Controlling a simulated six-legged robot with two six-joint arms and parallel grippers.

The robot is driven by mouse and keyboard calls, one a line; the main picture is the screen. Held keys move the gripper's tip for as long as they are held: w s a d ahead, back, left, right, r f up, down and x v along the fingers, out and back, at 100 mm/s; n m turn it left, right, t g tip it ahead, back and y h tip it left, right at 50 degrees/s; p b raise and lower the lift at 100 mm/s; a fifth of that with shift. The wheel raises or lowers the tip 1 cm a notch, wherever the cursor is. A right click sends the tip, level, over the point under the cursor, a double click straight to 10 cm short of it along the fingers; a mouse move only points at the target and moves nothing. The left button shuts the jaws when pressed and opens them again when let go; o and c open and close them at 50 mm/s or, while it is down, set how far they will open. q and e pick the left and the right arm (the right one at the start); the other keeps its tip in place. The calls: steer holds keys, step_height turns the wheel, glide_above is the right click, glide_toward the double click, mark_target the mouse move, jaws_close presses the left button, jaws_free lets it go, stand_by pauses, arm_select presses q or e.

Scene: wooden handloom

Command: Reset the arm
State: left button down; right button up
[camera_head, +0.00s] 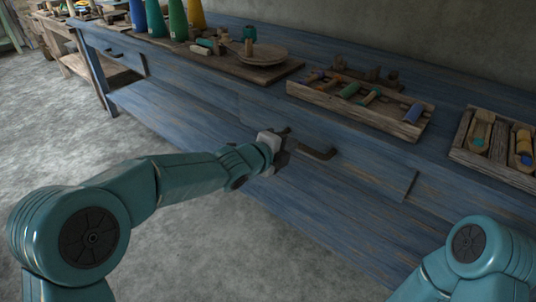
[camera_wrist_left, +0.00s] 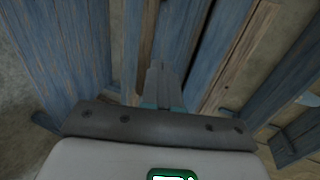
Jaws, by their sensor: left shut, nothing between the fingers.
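My left arm reaches in from the left in the head view.
On the bench top stand coloured cones (camera_head: 177,20), a round wooden disc (camera_head: 257,53) on a board, and wooden trays (camera_head: 350,110) of spools. A lower blue shelf (camera_head: 300,205) runs below the drawer. The grey floor (camera_head: 200,235) in front is clear.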

arm_select(q)
steer(key=v, duration=0.6)
steer(key=s+a+f+n+g+y, duration=0.1)
steer(key=s+a+f+n+g, duration=0.15)
steer(key=f, duration=0.75)
steer(key=s+a+f+n+g+y, duration=0.1)
steer(key=s+a+f+n, duration=0.25)
steer(key=f, duration=0.55)
steer(key=s+a+f+n+g+y, duration=0.1)
steer(key=s+a+f+n+g, duration=0.2)
steer(key=f, duration=0.7)
steer(key=s+a+f+n+g+y, duration=0.15)
steer(key=s+f+n, duration=0.35)
steer(key=s+n, duration=0.5)
steer(key=s+f+n+g, duration=0.3)
steer(key=s+f+n, duration=0.2)
steer(key=s+n, duration=0.5)
step_height(320, 180, up, 31)
steer(key=s+m+p, duration=0.1)
steer(key=s+p, duration=0.1)
steer(key=p, duration=3)
steer(key=shift+s+d+m, duration=0.4)
steer(key=shift+d, duration=0.1)
